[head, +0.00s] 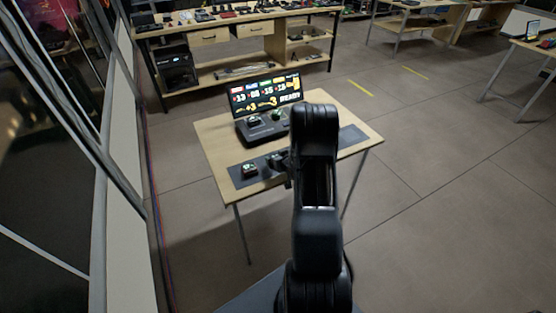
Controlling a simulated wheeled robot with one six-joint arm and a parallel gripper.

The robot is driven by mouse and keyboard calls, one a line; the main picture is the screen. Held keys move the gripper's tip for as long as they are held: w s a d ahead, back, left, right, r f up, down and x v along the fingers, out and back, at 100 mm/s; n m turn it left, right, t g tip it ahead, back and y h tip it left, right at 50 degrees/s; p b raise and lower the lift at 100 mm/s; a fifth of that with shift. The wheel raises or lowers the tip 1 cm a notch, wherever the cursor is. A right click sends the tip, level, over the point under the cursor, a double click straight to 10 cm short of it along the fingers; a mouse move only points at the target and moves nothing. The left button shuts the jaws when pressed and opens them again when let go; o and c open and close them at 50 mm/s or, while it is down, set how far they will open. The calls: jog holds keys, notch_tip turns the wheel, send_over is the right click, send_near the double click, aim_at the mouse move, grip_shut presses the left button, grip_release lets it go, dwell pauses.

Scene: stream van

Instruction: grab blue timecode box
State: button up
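Several small dark boxes with lit faces are on the wooden table, but none shows clearly as blue, so I cannot tell which is the blue timecode box. One small box (249,170) sits on the left part of a dark mat (236,179). Two more small boxes, a left one (253,122) and a right one (277,115), sit on a black console (263,133). My gripper (279,163) is mostly hidden behind my arm; a dark part shows just left of the arm, over the mat. Its fingers cannot be made out.
A lit display (266,93) stands behind the console on the table (216,138). A long workbench (225,31) with gear is at the back. A glass-and-metal wall (118,170) runs along the left.

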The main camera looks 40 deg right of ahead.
jog(key=c, duration=1)
